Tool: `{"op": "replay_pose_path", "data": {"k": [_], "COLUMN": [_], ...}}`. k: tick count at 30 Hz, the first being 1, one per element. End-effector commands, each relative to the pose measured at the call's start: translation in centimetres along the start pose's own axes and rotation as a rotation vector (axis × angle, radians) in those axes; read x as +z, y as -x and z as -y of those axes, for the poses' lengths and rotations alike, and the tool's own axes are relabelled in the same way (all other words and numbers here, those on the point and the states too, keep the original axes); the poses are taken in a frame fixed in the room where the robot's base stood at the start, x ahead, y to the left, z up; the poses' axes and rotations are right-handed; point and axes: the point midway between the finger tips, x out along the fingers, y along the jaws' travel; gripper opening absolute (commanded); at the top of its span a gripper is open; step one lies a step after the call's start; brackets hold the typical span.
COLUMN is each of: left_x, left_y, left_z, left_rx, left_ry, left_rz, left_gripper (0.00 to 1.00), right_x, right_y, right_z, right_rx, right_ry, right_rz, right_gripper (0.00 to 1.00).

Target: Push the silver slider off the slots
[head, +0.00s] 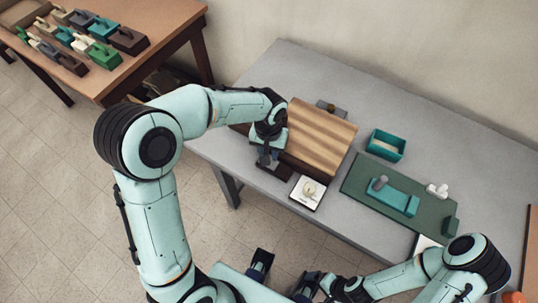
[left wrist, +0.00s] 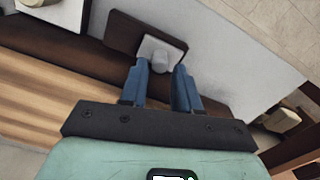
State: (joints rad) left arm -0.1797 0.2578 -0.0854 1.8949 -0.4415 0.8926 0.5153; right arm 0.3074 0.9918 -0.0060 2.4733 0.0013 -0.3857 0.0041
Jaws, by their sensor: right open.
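The silver slider (left wrist: 160,60), a pale square plate with a round grey knob, sits on a dark brown base (left wrist: 122,35) in the left wrist view. In the head view the dark base (head: 273,171) shows at the left front of the wooden block, and my left gripper (head: 267,160) hides the slider. In the left wrist view my left gripper (left wrist: 159,70) is open. Its two blue fingers stand on either side of the knob, with gaps visible; contact cannot be told. No slots can be made out. My right gripper (head: 307,285) is open and empty, low in the head view.
A striped wooden block (head: 322,132) stands beside the left gripper on the grey table (head: 370,95). A white square tile with a cream knob (head: 308,192) lies in front. A teal bin (head: 386,145) and a green mat (head: 360,178) with teal parts are to the right.

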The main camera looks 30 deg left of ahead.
Motion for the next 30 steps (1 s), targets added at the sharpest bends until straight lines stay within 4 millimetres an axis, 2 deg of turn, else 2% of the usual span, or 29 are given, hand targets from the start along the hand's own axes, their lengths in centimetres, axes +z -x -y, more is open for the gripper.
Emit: {"op": "replay_pose_path", "data": {"k": [1,6,16,17,19,20,26,30], "left_x": [0.1,0.0,0.0,0.0,0.0,0.0,0.1,0.8], "left_y": [-0.9,-2.4,-2.7,-2.7,-2.7,-2.7,-2.7,-2.8], "left_z": [0.0,0.0,0.0,0.0,0.0,0.0,-0.5,-2.9], "left_rx": [-0.001,0.000,0.001,0.001,0.001,0.001,0.001,0.001], "left_ry": [0.000,-0.001,-0.001,-0.001,-0.001,-0.001,-0.003,-0.008], "left_rz": [0.003,0.001,-0.001,-0.001,-0.001,-0.001,0.000,0.000], "left_gripper": [0.31,0.31,0.31,0.28,0.05,0.00,0.00,0.00], "right_x": [0.0,0.0,0.0,0.0,0.0,0.0,0.0,0.1], "right_y": [-0.1,-0.3,-0.3,-0.3,-0.3,-0.3,-0.4,-0.9], "right_z": [-0.1,-0.1,-0.1,-0.1,-0.1,-0.1,-0.1,-0.3], "right_rx": [0.000,0.000,0.000,0.000,0.000,0.000,0.000,0.001], "right_ry": [0.000,0.000,0.000,0.000,0.000,0.000,0.000,-0.001], "right_rz": [0.000,0.001,0.001,0.001,0.001,0.001,0.001,0.003], "right_gripper": [1.00,1.00,1.00,1.00,1.00,1.00,1.00,1.00]}}
